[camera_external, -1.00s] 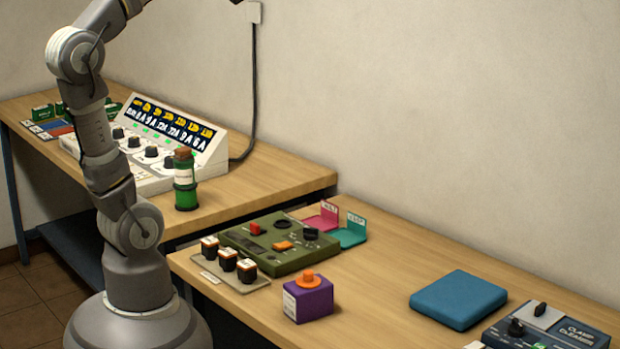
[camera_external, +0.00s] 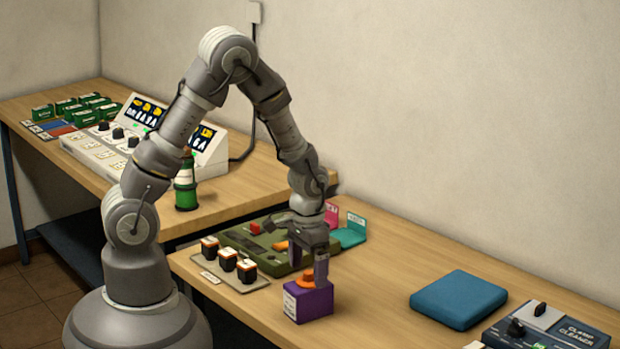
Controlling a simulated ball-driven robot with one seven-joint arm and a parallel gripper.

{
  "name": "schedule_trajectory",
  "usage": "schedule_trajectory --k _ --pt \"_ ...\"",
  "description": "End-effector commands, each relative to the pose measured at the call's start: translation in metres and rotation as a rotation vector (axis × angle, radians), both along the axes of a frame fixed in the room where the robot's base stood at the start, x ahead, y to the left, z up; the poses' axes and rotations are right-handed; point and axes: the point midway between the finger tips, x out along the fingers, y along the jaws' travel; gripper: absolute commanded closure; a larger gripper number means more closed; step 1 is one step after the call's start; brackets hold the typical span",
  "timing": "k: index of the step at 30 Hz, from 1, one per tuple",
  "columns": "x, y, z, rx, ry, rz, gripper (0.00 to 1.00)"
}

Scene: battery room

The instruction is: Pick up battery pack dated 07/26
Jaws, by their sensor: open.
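A purple box-shaped pack (camera_external: 312,304) with an orange knob on top and a white label on its left face stands upright on the near bench. The label's print is too small to read. My gripper (camera_external: 309,274) points down over this pack, open, with one finger just right of the orange knob. I cannot tell whether it touches the pack. Several green packs (camera_external: 70,107) with light labels stand at the back left on the far bench. No 07/26 date is readable on any pack.
A green device (camera_external: 245,242) and a tray of small black-and-orange cells (camera_external: 228,258) lie left of my gripper. A teal holder (camera_external: 352,236) stands behind. A blue pad (camera_external: 458,299) and a clamp cleaner (camera_external: 548,332) are at right. Bare bench lies between the purple pack and pad.

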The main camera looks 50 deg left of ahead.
Motion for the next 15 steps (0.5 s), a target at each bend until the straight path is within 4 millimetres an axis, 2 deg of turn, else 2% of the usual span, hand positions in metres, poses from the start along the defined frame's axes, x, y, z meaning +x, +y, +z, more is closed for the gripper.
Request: schedule_trajectory --k 9,12,15 --pt "-0.002 -0.002 -0.048 0.000 -0.001 0.000 0.02" --pt "-0.002 -0.002 -0.055 -0.001 -0.003 -0.001 0.02" --pt "-0.001 -0.002 -0.053 -0.002 -0.004 -0.001 0.02"
